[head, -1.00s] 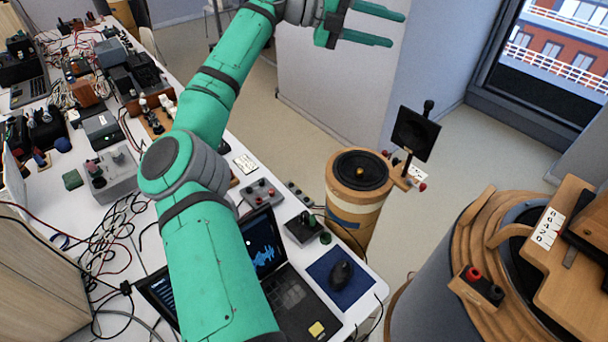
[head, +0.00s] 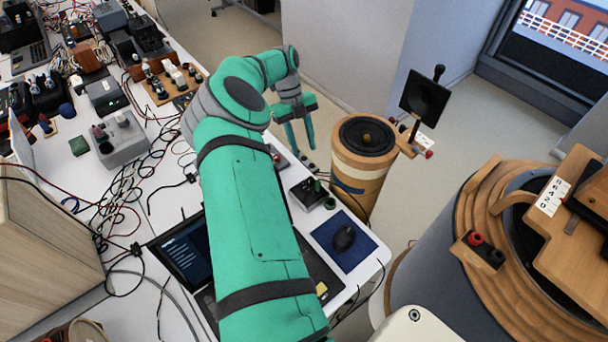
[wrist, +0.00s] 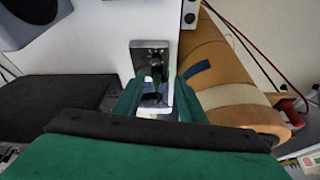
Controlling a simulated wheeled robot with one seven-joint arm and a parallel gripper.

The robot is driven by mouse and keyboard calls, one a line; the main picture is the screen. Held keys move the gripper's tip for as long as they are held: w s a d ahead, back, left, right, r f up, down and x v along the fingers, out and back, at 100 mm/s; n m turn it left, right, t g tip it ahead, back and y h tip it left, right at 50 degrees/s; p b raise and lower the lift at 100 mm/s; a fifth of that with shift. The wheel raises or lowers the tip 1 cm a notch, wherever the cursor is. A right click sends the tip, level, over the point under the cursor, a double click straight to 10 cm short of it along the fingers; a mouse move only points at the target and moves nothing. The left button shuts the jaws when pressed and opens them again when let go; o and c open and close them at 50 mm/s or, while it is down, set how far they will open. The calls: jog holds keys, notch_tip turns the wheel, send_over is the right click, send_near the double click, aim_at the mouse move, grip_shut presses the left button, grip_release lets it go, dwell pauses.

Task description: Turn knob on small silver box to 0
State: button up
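A small silver-grey box (head: 306,193) with a dark top and a green knob stands near the table's right edge in the head view. A small metallic box (wrist: 151,46), which looks like the same one, shows ahead of my fingers in the wrist view. A dark and green part is on its face; I cannot read any scale or setting. My gripper (head: 301,147) points down beyond the box in the head view, apart from it. In the wrist view my gripper (wrist: 156,92) has its two green fingers spread, with nothing held between them.
A wooden cylindrical speaker (head: 366,170) stands close to the right of the table edge. A mouse (head: 344,237) lies on a blue pad (head: 325,235) in front of the box. A laptop (head: 183,258) is partly under my arm. Cables and instruments crowd the left.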

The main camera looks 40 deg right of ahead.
aim_at(309, 180)
jog(key=x, duration=0.7)
jog(key=a+x, duration=0.1)
jog(key=x, duration=0.3)
jog(key=shift+f, duration=0.2)
jog(key=shift+w, duration=0.1)
grip_shut()
